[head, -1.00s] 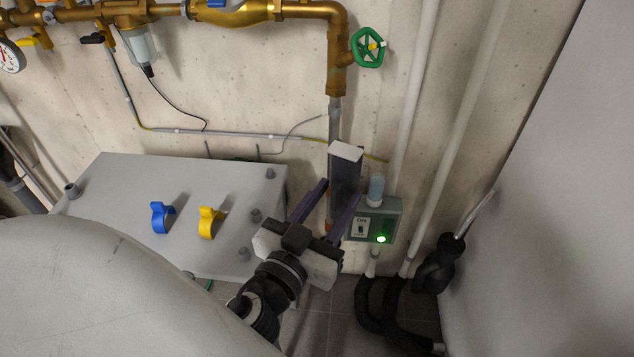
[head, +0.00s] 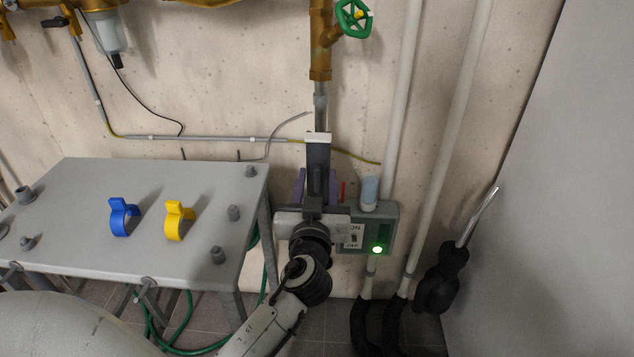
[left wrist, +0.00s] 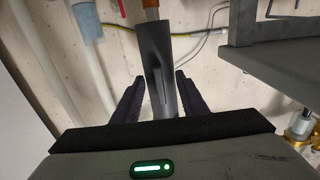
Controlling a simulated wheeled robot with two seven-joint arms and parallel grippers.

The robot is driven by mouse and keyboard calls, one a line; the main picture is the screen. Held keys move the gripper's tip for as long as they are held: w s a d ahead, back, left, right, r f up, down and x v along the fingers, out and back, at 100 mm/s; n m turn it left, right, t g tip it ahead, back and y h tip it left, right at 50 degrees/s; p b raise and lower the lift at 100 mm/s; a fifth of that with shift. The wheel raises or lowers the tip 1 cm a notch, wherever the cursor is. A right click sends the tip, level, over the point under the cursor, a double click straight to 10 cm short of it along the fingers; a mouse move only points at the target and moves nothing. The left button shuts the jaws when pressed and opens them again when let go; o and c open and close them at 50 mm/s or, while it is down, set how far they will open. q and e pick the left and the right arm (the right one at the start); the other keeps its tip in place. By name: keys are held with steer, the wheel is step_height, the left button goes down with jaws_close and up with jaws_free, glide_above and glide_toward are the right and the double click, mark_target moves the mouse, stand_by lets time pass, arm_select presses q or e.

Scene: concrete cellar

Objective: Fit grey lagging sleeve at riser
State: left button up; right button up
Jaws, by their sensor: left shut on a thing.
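The dark grey lagging sleeve (head: 318,158) stands upright with a pale top end, in line with the riser (head: 320,108), a grey pipe below the brass valve. My left gripper (head: 317,188) is shut on the sleeve, its purple fingers on either side. In the left wrist view the sleeve (left wrist: 158,72) lies between the fingers (left wrist: 158,100), with a lengthwise line on its face. A copper-coloured pipe end (left wrist: 150,8) shows past the sleeve. I cannot tell whether the sleeve is around the riser or in front of it. My right gripper is not in view.
A grey table (head: 80,190) at left carries a blue clip (head: 122,218) and a yellow clip (head: 178,221). A switch box (head: 385,235) with a green light is close right of the gripper. A green handwheel (head: 353,18) is above. Pale pipes (head: 455,150) run up the wall at right.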

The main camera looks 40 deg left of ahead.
arm_select(q)
steer(key=shift+b+x, duration=0.5)
steer(key=shift+x, duration=1.95)
steer(key=shift+b, duration=0.65)
steer(key=shift+b+x, duration=0.4)
steer(key=shift+x, duration=1)
steer(key=o, duration=1.2)
